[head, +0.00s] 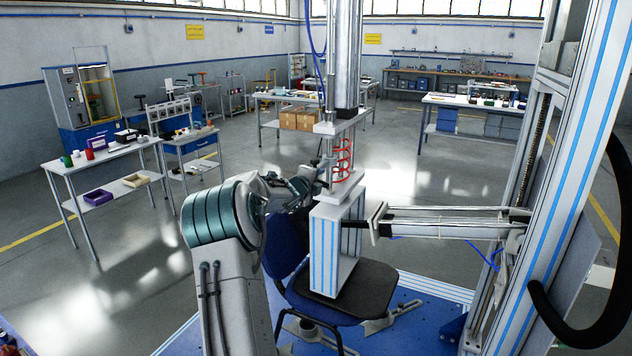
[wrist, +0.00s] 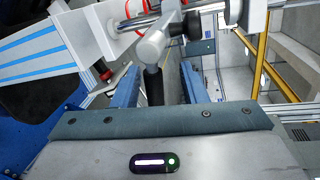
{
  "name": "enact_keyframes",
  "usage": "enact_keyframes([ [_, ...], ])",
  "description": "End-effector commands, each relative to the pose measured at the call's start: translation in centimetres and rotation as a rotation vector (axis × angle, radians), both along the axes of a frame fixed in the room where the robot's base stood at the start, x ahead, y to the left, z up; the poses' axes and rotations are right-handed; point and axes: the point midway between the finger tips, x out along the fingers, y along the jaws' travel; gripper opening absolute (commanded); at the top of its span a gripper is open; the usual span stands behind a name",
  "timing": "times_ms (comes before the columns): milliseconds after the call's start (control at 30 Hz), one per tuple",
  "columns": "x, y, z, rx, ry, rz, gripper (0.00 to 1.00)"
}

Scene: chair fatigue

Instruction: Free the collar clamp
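In the wrist view, a grey T-shaped lever (wrist: 155,45) with a dark stem (wrist: 153,78) sits at the rod end of the test rig. It appears to be the collar clamp's handle, but the collar itself cannot be made out clearly. My gripper (wrist: 158,80) points at it with its two blue fingers apart, one on each side of the dark stem. Clear gaps show on both sides of the stem. In the head view, my gripper (head: 312,183) is small and partly hidden beside the rig's rod, just above the white loading block.
The white blue-striped block (head: 336,250) stands on the black chair seat (head: 372,290). A horizontal rig beam (head: 450,222) closes off the right. Benches (head: 105,155) stand farther off, with open floor between.

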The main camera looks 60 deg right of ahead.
Motion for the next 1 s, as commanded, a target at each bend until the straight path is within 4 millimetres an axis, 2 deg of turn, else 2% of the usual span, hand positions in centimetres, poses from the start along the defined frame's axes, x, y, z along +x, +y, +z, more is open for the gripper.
enact_keyframes([
  [267,0.1,1.2,0.0,0.002,-0.001,0.003,0.39],
  [800,-0.8,10.4,1.8,0.002,-0.003,0.004,0.39],
  [1000,-1.1,12.7,2.4,0.001,-0.001,0.002,0.39],
])
